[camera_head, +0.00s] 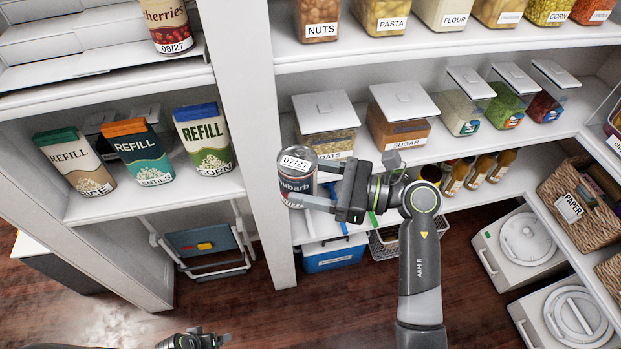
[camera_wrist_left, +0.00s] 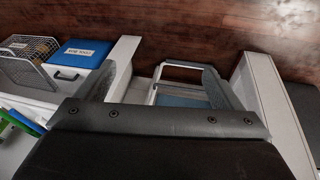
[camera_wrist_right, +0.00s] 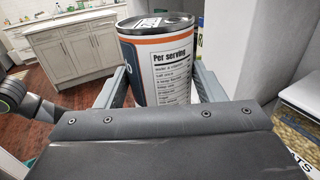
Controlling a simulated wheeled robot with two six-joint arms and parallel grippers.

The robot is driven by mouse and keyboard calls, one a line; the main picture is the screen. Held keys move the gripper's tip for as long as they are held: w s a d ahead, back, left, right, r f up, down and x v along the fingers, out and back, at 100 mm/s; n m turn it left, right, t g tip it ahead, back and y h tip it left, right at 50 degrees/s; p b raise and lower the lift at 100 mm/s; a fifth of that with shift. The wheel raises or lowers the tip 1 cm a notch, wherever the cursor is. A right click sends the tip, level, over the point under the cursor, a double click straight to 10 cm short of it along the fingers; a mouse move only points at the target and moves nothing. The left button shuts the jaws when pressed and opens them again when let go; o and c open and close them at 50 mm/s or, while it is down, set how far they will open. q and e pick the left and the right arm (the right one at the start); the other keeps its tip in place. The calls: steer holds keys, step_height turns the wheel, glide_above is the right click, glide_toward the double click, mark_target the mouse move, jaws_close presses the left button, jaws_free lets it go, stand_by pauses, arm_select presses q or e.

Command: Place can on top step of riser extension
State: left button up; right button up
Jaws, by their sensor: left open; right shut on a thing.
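The rhubarb can (camera_head: 296,180) is dark with a label and 07/27 on its lid. My right gripper (camera_head: 318,186) is shut on it and holds it upright in front of the shelf divider. In the right wrist view the can (camera_wrist_right: 160,65) sits between the two fingers (camera_wrist_right: 160,92), its nutrition label facing the camera. The white stepped riser (camera_head: 100,50) is on the upper left shelf, with a cherries can (camera_head: 166,22) on it near its right end. My left gripper (camera_head: 195,340) is low at the bottom edge; its fingers show open in the left wrist view (camera_wrist_left: 160,85).
Refill cartons (camera_head: 145,152) stand on the shelf below the riser. A white divider (camera_head: 250,120) separates the left and right shelves. Oats (camera_head: 325,125) and sugar (camera_head: 400,115) containers stand behind the right gripper. A folded step stool (camera_head: 205,245) is on the floor.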

arm_select(q)
steer(key=s+f+g+y, duration=0.1)
steer(key=s+f, duration=0.1)
steer(key=s, duration=0.7)
steer(key=s+f+m+g+y, duration=0.1)
steer(key=s+f, duration=0.2)
steer(key=s, duration=0.6)
steer(key=shift+a+f, duration=0.2)
steer(key=shift+a, duration=0.15)
arm_select(e)
steer(key=s+d+m+t+h, duration=0.1)
steer(key=d+m+t+h, duration=0.3)
steer(key=d, duration=0.6)
steer(key=s+d+r+m+t+h, duration=0.1)
steer(key=s+d+m+t+h, duration=0.1)
steer(key=d+m+t+h, duration=0.2)
steer(key=shift+s+d+m+t+h, duration=0.3)
steer(key=shift+d+m+t, duration=0.6)
steer(key=shift+d+t, duration=1.75)
arm_select(q)
steer(key=shift+s, duration=0.1)
arm_select(e)
steer(key=shift+w+d+g, duration=0.1)
steer(key=shift+d+g, duration=0.6)
steer(key=shift+g, duration=0.05)
